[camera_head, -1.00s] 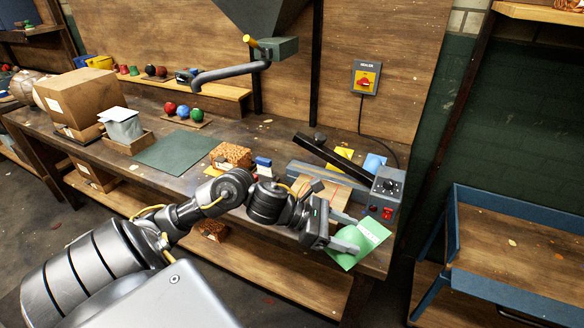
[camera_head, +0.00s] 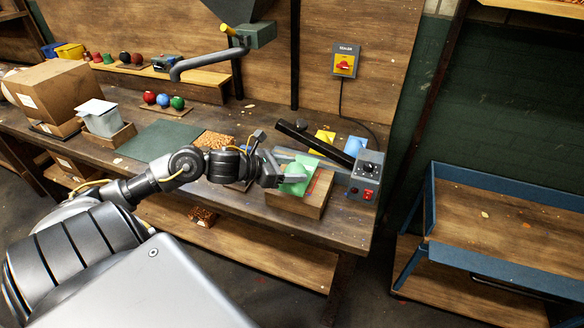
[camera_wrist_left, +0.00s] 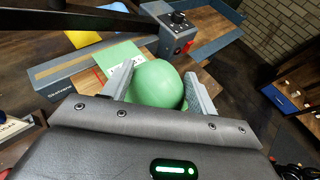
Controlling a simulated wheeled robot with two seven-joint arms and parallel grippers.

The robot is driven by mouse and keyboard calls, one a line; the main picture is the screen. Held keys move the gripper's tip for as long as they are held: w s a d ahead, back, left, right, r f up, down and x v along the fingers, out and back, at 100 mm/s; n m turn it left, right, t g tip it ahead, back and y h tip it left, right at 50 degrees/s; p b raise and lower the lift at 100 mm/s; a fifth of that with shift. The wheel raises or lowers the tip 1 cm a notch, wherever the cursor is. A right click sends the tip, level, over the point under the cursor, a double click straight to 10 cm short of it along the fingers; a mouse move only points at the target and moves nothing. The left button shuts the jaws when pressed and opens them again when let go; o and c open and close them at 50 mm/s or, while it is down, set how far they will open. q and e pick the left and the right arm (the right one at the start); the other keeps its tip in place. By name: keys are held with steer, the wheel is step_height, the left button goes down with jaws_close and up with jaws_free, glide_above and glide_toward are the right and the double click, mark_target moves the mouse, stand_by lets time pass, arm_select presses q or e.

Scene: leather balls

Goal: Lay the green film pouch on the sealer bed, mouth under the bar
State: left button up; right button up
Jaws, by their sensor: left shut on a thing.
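The green film pouch (camera_head: 297,176) is over the wooden bed (camera_head: 312,207) of the sealer, near the front of the bar. My left gripper (camera_head: 278,178) is shut on its round, bulging part. In the left wrist view the green bulge (camera_wrist_left: 157,84) sits between the two fingers, and the flat end with a white label points toward the sealer. The dark sealer bar (camera_head: 318,144) is raised and slants over the back of the bed. I cannot tell whether the pouch touches the bed or whether its mouth is under the bar. My right gripper is out of view.
The sealer's grey control box (camera_head: 366,175) stands right of the bed. Yellow (camera_head: 323,141) and blue (camera_head: 355,147) pieces lie behind the bar. A blue-framed cart (camera_head: 500,215) stands at the right.

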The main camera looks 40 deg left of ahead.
mark_target(308, 165)
arm_select(q)
steer(key=shift+w+a+f+b, duration=0.1)
steer(key=shift+w+f+b, duration=0.1)
steer(key=shift+f+b, duration=0.55)
steer(key=shift+w+f+b, duration=0.2)
steer(key=shift+f+b, duration=0.05)
steer(key=shift+f, duration=0.9)
steer(key=shift+w+a+r+b, duration=0.1)
steer(key=shift+w+a+b, duration=0.25)
steer(key=shift+w+b, duration=0.45)
steer(key=shift+w+a+b, duration=0.4)
steer(key=shift+w+b, duration=0.05)
steer(key=shift+w, duration=0.8)
steer(key=shift+w+a+r+b, duration=0.1)
steer(key=shift+w+a+b, duration=0.25)
steer(key=shift+w+b, duration=0.45)
steer(key=shift+w, duration=0.2)
steer(key=shift+f+b, duration=0.35)
steer(key=shift+f, duration=0.15)
steer(key=o, duration=1.2)
